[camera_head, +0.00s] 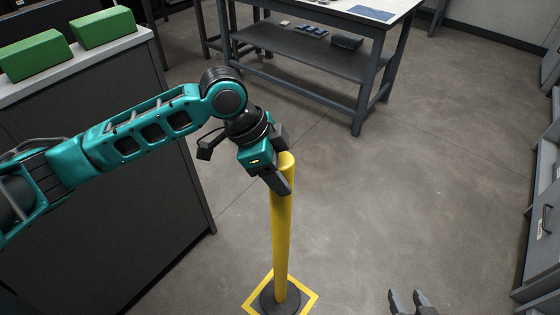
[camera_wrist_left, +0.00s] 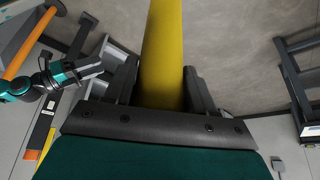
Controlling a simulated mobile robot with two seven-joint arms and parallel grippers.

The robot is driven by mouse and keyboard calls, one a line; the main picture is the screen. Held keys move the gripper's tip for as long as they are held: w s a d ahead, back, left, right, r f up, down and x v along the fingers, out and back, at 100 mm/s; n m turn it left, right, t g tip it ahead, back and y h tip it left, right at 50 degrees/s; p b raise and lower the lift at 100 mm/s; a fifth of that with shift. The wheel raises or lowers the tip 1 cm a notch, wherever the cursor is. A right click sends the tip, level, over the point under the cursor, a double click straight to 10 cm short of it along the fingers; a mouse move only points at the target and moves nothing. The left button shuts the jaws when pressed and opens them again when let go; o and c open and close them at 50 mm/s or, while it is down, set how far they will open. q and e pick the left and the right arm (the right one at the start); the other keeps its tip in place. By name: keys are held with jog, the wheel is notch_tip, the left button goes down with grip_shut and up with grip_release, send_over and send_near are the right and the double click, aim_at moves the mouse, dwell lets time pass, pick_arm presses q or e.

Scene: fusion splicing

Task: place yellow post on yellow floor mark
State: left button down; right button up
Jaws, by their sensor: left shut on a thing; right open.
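The yellow post (camera_head: 282,240) stands upright on a dark round base (camera_head: 280,301). The base sits within the yellow floor mark (camera_head: 310,297), a square outline seen around it in the head view. My left gripper (camera_head: 280,174) is shut on the post near its top. The post also shows between the fingers in the left wrist view (camera_wrist_left: 162,60). My right gripper (camera_head: 412,300) is open and empty at the bottom of the head view, to the right of the post and apart from it.
A dark cabinet (camera_head: 95,180) with green blocks (camera_head: 36,56) on its light top stands at the left. A workbench (camera_head: 325,55) with a lower shelf stands at the back. Grey drawers (camera_head: 543,220) line the right edge. The floor right of the post is clear.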

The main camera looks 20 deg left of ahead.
pick_arm(q)
jog(key=shift+f, duration=0.95)
pick_arm(e)
jog(key=shift+f, duration=0.25)
pick_arm(q)
jog(key=c, duration=0.8)
grip_release()
jog(key=shift+f, duration=0.3)
jog(key=o, duration=0.4)
pick_arm(e)
jog(key=shift+r, duration=0.1)
pick_arm(q)
jog(key=shift+r, duration=0.1)
jog(key=p+v, duration=0.2)
jog(key=v, duration=1)
jog(key=shift+s, duration=0.1)
pick_arm(e)
jog(key=shift+s+d+r, duration=0.2)
jog(key=shift+d+r, duration=0.25)
